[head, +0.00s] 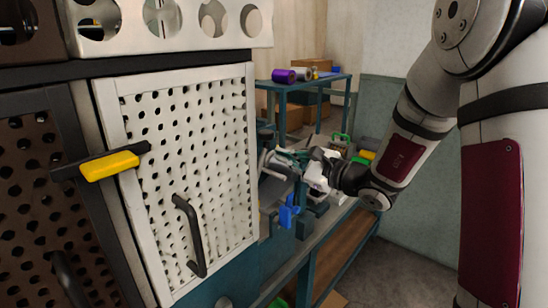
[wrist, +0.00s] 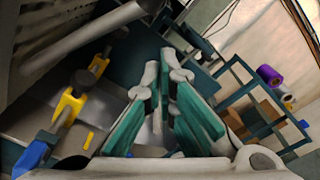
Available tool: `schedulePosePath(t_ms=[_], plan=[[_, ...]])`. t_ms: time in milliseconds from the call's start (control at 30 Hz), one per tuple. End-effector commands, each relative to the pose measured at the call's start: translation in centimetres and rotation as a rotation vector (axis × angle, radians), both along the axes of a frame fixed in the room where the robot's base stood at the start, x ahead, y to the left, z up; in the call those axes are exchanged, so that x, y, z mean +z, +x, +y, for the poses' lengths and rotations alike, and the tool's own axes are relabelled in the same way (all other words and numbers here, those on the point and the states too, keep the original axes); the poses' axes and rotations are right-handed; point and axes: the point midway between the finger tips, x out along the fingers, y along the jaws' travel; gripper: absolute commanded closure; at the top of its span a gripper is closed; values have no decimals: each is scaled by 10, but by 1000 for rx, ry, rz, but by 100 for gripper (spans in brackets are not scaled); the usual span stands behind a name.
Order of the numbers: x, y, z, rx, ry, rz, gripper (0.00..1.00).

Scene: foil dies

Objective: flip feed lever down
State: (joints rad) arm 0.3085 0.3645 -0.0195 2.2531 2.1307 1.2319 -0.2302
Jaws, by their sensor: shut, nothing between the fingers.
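I cannot tell for sure which part is the feed lever. A blue lever-like part (head: 289,212) hangs at the front edge of the machine on the bench, just below my gripper (head: 272,160). A blue part (wrist: 32,155) also shows at the lower left in the wrist view, beside a yellow part (wrist: 68,107) on a dark bar. My gripper (wrist: 160,72) has teal fingers that come together at the tips, shut and empty. It is above and apart from the blue part in the head view; its tips partly hide the machine behind.
A white perforated cabinet door (head: 200,160) with a black handle (head: 190,235) stands close on the left. A yellow-gripped black bar (head: 110,165) sticks out there. A teal shelf (head: 310,85) with purple rolls (head: 284,76) stands behind. Open floor (head: 410,275) lies at right.

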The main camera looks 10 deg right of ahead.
Motion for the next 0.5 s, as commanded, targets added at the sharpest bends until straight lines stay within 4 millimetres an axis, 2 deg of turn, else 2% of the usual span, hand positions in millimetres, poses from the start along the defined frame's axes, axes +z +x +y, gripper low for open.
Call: schedulePosePath(t_ms=[33, 233, 500], plan=[[4, -10, -10, -8, 0, -4, 100], [5, -42, -31, -6, 0, -3, 100], [5, -62, -44, -4, 0, 0, 100]])
